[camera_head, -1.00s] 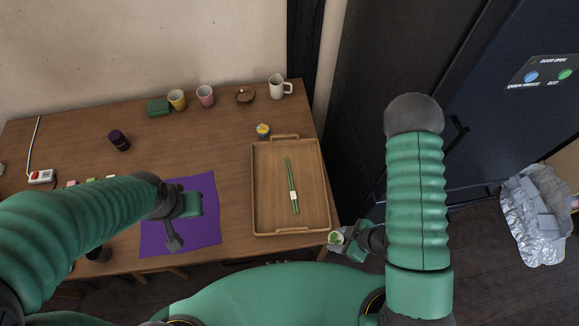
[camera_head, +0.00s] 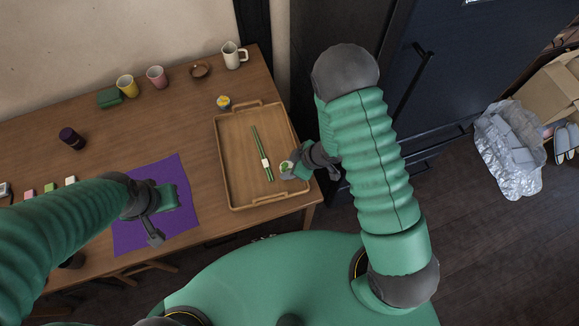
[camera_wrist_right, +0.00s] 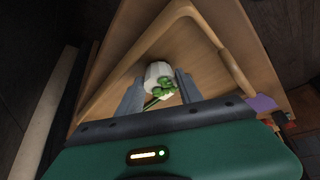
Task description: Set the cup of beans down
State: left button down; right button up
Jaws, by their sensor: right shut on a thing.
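My right gripper (camera_head: 290,171) is shut on the cup of beans (camera_head: 286,167), a small white cup with green contents. It holds the cup at the right side of the wooden tray (camera_head: 223,165). In the right wrist view the white cup (camera_wrist_right: 157,70) sits between the two grey fingers (camera_wrist_right: 158,94), with the green beans facing the camera. The tray lies behind it. I cannot tell the cup's height above the tray. My left gripper (camera_head: 160,214) hangs over the purple cloth (camera_head: 187,215), with nothing visible in it; its jaw opening is unclear.
Green chopsticks with a white band (camera_head: 262,153) lie in the tray. A small blue and yellow cup (camera_head: 223,102) stands behind it. A white mug (camera_head: 234,56), brown bowl (camera_head: 200,70), pink cup (camera_head: 157,77) and yellow cup (camera_head: 127,86) line the back. The tray's left part is clear.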

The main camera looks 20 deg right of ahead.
jog(key=shift+w+f, duration=0.1)
jog(key=shift+f, duration=0.1)
jog(key=o, duration=1.3)
jog(key=shift+a, duration=0.15)
